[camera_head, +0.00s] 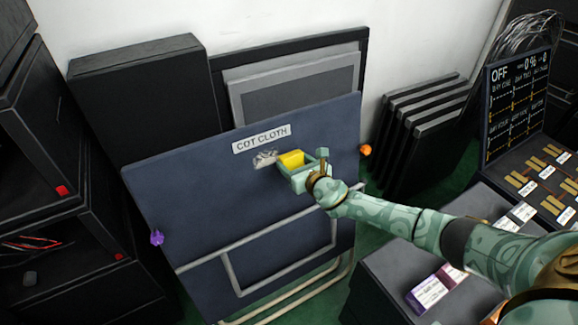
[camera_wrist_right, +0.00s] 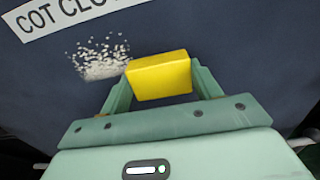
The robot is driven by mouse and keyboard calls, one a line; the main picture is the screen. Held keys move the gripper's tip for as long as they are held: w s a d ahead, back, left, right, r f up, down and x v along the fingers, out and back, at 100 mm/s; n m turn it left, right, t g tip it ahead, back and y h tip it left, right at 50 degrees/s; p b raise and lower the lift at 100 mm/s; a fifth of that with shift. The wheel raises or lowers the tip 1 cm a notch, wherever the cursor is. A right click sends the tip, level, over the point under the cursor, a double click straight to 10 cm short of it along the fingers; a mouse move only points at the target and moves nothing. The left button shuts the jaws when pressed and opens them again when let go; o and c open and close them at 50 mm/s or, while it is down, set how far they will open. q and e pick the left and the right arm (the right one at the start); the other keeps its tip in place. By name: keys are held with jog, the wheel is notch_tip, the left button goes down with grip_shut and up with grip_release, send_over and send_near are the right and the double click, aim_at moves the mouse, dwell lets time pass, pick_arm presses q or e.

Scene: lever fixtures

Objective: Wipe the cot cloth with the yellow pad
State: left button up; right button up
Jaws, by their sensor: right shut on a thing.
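The cot cloth (camera_head: 200,187) is a dark blue upright panel with a white "COT CLOTH" label (camera_head: 262,139). A pale speckled patch (camera_head: 265,159) lies on it below the label; it also shows in the right wrist view (camera_wrist_right: 103,60). My right gripper (camera_head: 300,165) is shut on the yellow pad (camera_head: 291,159). In the right wrist view the pad (camera_wrist_right: 158,77) sits between both fingers, just right of the patch, close to the cloth. I cannot tell whether it touches the cloth. My left gripper is not in view.
A pale tube frame (camera_head: 235,272) crosses the cloth's lower part. A purple piece (camera_head: 157,237) and an orange knob (camera_head: 365,150) sit at its sides. Dark cabinets (camera_head: 50,200) stand left. A grey bench (camera_head: 385,280) and a display board (camera_head: 515,90) stand right.

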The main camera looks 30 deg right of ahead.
aim_at(244, 170)
notch_tip(244, 170, up, 2)
jog(key=shift+w+r+p, duration=0.1)
jog(key=shift+w+p, duration=0.05)
jog(key=shift+p, duration=0.65)
jog(key=shift+a, duration=0.6)
jog(key=shift+a+p, duration=0.8)
jog(key=shift+a, duration=1.8)
jog(key=shift+s+a+p, duration=0.2)
jog(key=shift+a+p, duration=0.25)
jog(key=shift+a, duration=3.4)
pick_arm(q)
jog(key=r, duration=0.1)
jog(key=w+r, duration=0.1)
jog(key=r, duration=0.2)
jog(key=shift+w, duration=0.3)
pick_arm(e)
jog(key=shift+s, duration=0.1)
